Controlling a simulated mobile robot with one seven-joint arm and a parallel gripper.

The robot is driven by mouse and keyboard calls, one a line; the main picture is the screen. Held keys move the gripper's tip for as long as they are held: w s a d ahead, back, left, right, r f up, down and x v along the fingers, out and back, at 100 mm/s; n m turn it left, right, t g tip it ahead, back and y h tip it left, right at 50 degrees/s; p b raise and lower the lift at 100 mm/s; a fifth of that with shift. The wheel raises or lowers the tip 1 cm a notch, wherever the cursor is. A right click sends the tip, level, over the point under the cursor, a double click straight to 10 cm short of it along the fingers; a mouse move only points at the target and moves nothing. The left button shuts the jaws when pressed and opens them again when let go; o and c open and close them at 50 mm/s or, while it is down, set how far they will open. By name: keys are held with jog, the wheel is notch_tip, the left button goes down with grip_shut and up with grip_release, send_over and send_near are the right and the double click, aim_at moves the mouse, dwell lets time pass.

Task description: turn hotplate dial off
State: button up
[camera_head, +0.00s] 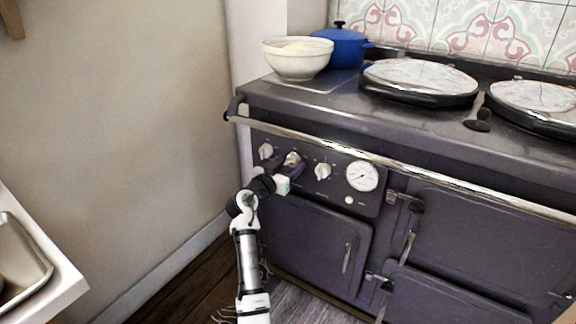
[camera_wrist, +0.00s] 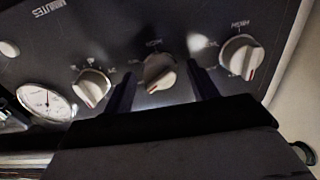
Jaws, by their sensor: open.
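Three white dials sit in a row on the stove's dark control panel. The left dial (camera_head: 266,150), middle dial (camera_head: 292,158) and right dial (camera_head: 322,171) show in the head view. The wrist view is turned round, with the middle dial (camera_wrist: 158,72) between my two dark fingers. My gripper (camera_wrist: 161,82) is open, one finger on each side of that dial; contact cannot be told. The middle dial has a red mark at its lower edge. The lettering is too small to tell which is the hotplate dial. My gripper (camera_head: 288,168) partly covers the middle dial in the head view.
A round gauge (camera_head: 362,175) is right of the dials. A chrome rail (camera_head: 390,160) runs above the panel. A white bowl (camera_head: 297,62) and blue pot (camera_head: 343,47) stand on the stove top. The wall (camera_head: 130,120) is close on the left.

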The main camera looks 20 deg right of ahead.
jog(key=c, duration=1)
jog(key=n+p, duration=0.2)
jog(key=n, duration=0.4)
jog(key=shift+d+r, duration=0.1)
jog(key=n+p, duration=0.1)
jog(key=n, duration=0.2)
jog(key=shift+n+p, duration=0.3)
jog(key=shift+p, duration=0.1)
jog(key=shift+n+p, duration=0.55)
jog(key=shift+n, duration=0.65)
